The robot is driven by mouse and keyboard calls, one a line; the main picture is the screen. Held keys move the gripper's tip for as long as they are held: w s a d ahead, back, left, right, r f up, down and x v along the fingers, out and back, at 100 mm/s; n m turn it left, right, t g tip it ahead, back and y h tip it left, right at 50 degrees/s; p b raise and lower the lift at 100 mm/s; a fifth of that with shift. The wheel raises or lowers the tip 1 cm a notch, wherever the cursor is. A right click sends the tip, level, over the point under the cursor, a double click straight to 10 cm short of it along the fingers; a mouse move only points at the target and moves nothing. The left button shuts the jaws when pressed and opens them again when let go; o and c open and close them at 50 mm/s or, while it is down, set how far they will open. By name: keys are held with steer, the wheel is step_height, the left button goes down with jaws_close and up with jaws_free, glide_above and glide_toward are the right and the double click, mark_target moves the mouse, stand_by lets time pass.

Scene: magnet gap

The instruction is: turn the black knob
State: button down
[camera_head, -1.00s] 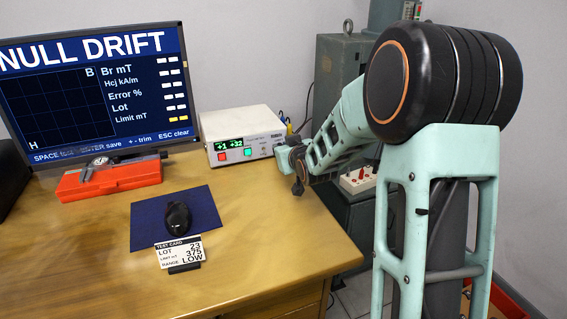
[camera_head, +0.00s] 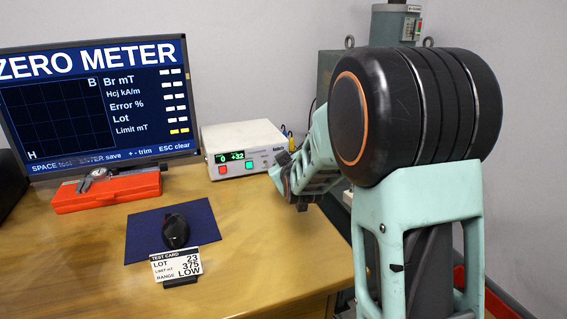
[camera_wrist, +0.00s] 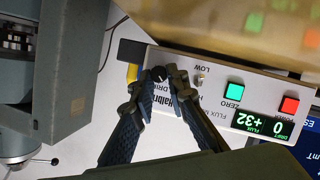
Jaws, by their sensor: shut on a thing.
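The black knob (camera_wrist: 159,73) sits on the front panel of the white meter box (camera_wrist: 215,85), beside a small toggle switch marked LOW. In the wrist view my gripper (camera_wrist: 160,82) is shut on the knob, one finger on each side. In the head view the meter box (camera_head: 240,136) stands at the back right of the desk, and my gripper is at its right end. The knob is hidden there by my arm. The meter's display (camera_head: 230,157) reads 0 and +32.
The monitor (camera_head: 95,110) shows ZERO METER. A red case (camera_head: 105,192) with a caliper, a mouse (camera_head: 175,231) on a blue mat (camera_head: 140,235) and a test card (camera_head: 176,265) lie on the desk (camera_head: 235,230). Grey equipment (camera_wrist: 65,80) stands beside the meter.

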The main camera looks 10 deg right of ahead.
steer(key=c, duration=1.9)
jaws_free()
steer(key=shift+s, duration=0.1)
steer(key=v, duration=1.1)
steer(key=shift+s+a+r, duration=0.1)
steer(key=shift+s, duration=0.25)
